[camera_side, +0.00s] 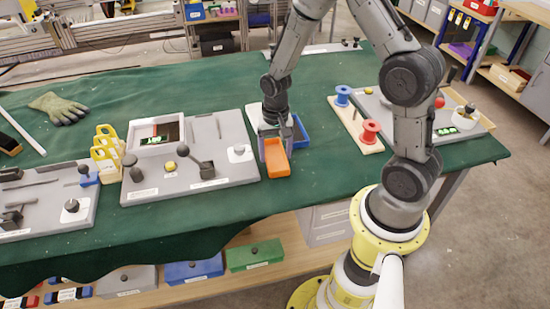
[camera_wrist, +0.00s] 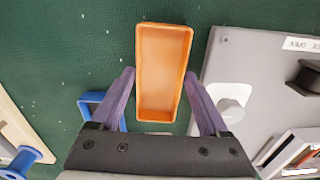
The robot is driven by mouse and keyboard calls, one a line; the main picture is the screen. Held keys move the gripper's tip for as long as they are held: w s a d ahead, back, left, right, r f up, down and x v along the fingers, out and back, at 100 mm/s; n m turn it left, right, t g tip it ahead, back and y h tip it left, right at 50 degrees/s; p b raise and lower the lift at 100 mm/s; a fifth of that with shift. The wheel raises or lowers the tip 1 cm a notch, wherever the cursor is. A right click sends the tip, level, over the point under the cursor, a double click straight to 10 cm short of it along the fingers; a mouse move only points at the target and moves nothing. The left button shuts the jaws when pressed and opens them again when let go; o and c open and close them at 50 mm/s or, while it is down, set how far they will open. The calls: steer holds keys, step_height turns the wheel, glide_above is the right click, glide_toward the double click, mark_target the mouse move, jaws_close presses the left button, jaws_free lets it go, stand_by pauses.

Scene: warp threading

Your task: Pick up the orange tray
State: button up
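The orange tray (camera_side: 277,162) is a small rectangular open box near the front of the green-covered table, just right of a grey fixture board. In the wrist view the orange tray (camera_wrist: 163,65) lies lengthwise up the picture and looks empty. My gripper (camera_side: 276,138) is low over the tray's far end in the side view. In the wrist view my gripper (camera_wrist: 160,78) has one purple finger on each long side of the tray, tips at or very close to its walls. I cannot tell whether they press on it. Whether the tray touches the cloth is unclear.
A blue tray (camera_side: 301,132) stands close behind the gripper. The grey fixture board (camera_side: 225,165) with a white knob is close on the left. A wooden board (camera_side: 345,118) with red and blue spools lies to the right. Green cloth (camera_side: 310,185) is bare in front and right.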

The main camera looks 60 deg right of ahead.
steer(key=c, duration=0.9)
